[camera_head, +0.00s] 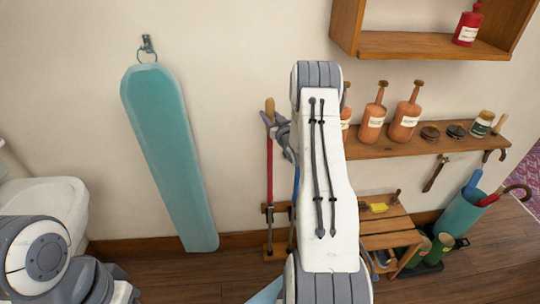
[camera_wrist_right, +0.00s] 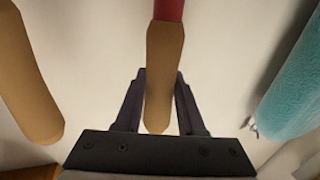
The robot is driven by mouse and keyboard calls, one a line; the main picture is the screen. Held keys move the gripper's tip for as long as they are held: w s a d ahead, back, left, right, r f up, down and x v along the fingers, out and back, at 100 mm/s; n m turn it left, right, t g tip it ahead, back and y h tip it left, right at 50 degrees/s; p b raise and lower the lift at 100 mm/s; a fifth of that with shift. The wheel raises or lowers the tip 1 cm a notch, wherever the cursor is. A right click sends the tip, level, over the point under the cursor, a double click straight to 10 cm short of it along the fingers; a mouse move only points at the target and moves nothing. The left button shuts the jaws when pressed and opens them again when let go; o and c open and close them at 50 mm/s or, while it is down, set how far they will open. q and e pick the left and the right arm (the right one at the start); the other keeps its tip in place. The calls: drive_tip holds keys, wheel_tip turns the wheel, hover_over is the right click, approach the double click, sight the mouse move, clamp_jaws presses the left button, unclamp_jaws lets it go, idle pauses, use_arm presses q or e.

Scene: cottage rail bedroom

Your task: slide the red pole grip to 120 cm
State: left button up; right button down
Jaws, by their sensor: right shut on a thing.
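A red pole (camera_head: 269,163) with a tan wooden top end (camera_head: 270,106) stands upright against the wall in the head view, left of my right arm. My right gripper (camera_head: 276,122) is at its upper part, just below the top. In the right wrist view, the tan wooden end (camera_wrist_right: 163,75) runs between the fingers of my right gripper (camera_wrist_right: 160,85), shut on it; the red part (camera_wrist_right: 168,9) shows at the top edge. No scale or 120 cm mark is readable. My left arm shows at the lower left, but its gripper is not visible.
A blue pole (camera_head: 295,182) stands right beside the red one, partly behind my arm. A teal ironing board (camera_head: 170,155) hangs on the left. A wooden shelf (camera_head: 400,147) with bottles and a small wooden bench (camera_head: 390,225) are to the right.

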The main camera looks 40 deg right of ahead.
drive_tip(key=shift+r+p, duration=3.35)
drive_tip(key=shift+r, duration=3.65)
drive_tip(key=shift+c, duration=1)
unclamp_jaws()
drive_tip(key=shift+f, duration=0.1)
drive_tip(key=b+v, duration=0.2)
drive_tip(key=v, duration=0.8)
